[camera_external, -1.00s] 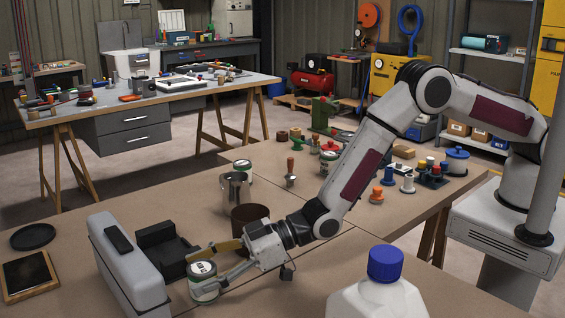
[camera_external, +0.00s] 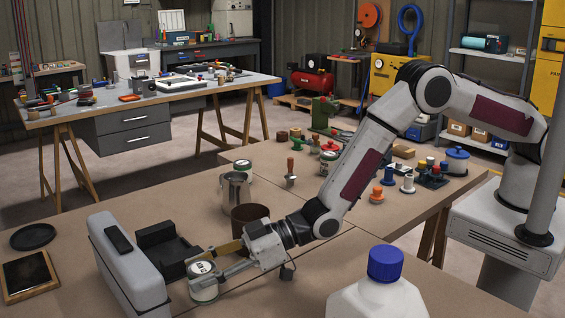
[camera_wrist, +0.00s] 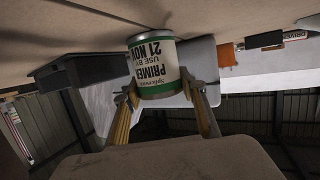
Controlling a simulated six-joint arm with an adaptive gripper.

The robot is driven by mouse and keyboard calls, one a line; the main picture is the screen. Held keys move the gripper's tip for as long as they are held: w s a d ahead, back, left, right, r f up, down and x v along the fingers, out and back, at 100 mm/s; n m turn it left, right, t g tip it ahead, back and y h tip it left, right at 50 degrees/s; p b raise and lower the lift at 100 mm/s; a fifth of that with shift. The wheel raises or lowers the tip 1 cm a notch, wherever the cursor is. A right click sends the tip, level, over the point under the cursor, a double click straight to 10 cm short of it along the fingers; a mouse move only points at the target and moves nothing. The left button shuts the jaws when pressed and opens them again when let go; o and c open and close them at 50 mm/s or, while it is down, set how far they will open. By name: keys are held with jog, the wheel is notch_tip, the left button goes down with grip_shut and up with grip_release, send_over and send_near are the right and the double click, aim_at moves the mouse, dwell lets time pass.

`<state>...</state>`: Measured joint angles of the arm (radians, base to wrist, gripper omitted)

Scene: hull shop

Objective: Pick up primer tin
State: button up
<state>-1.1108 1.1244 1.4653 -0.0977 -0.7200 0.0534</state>
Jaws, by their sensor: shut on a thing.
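The primer tin (camera_external: 203,283) is a small white can with a green band and a pale lid, on the brown bench near its front. In the wrist view the tin (camera_wrist: 160,66) shows a label reading "PRIMER" and "USE BY 21 NOV". My gripper (camera_external: 211,266) is shut on the tin, one finger on each side of its body. In the wrist view the fingers (camera_wrist: 162,92) press near the green band. The tin looks upright; I cannot tell whether its base still touches the bench.
A grey case (camera_external: 130,268) and a black holder (camera_external: 165,248) stand just left of the tin. A dark brown pot (camera_external: 250,219) and a metal cup (camera_external: 236,190) stand behind my gripper. A blue-capped white jug (camera_external: 380,296) is at front right. Bare bench lies between.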

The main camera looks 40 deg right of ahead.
aim_at(201, 267)
jog(key=shift+r, duration=0.25)
jog(key=shift+r, duration=4.85)
